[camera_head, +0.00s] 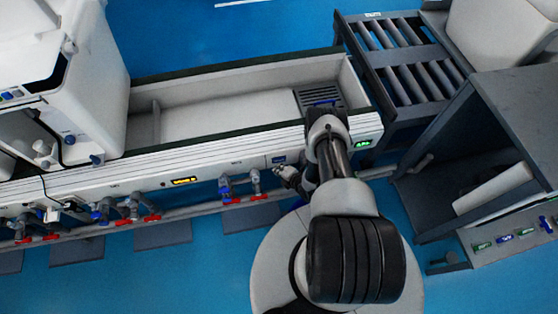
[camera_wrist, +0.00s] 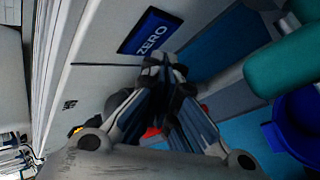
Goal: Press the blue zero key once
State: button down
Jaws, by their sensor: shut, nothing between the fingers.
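The blue zero key (camera_wrist: 150,30) is a rectangular blue plate with white "ZERO" lettering, set in a pale panel at the upper middle of the wrist view. In the head view it is a small dark blue patch (camera_head: 279,159) on the white front of the testline. My gripper (camera_wrist: 164,66) is shut and empty, its fingertips just below the key's lower edge in the wrist picture. I cannot tell whether they touch the panel. In the head view my gripper (camera_head: 282,172) is close in front of the panel, partly hidden by my arm.
A green-lit display (camera_head: 362,143) sits right of the key, and a yellow-lit display (camera_head: 184,181) sits left. Pipes with red-handled valves (camera_head: 232,200) run below the panel. A roller conveyor (camera_head: 405,60) and a grey cabinet (camera_head: 450,150) stand at right.

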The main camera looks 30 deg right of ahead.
dwell(0.7)
jog(key=shift+w+d, duration=0.1)
jog(key=shift+w, duration=0.3)
jog(key=shift+w+d+b, duration=0.1)
jog(key=shift+w+b, duration=0.3)
dwell(0.4)
dwell(0.4)
jog(key=shift+s+a+p, duration=0.2)
jog(key=shift+s+p, duration=0.1)
jog(key=shift+s, duration=0.5)
jog(key=s+p, duration=0.1)
jog(key=s, duration=0.1)
jog(key=s+a+p, duration=0.1)
jog(key=s, duration=0.1)
jog(key=shift+s+a, duration=0.2)
jog(key=shift+s, duration=0.2)
dwell(0.5)
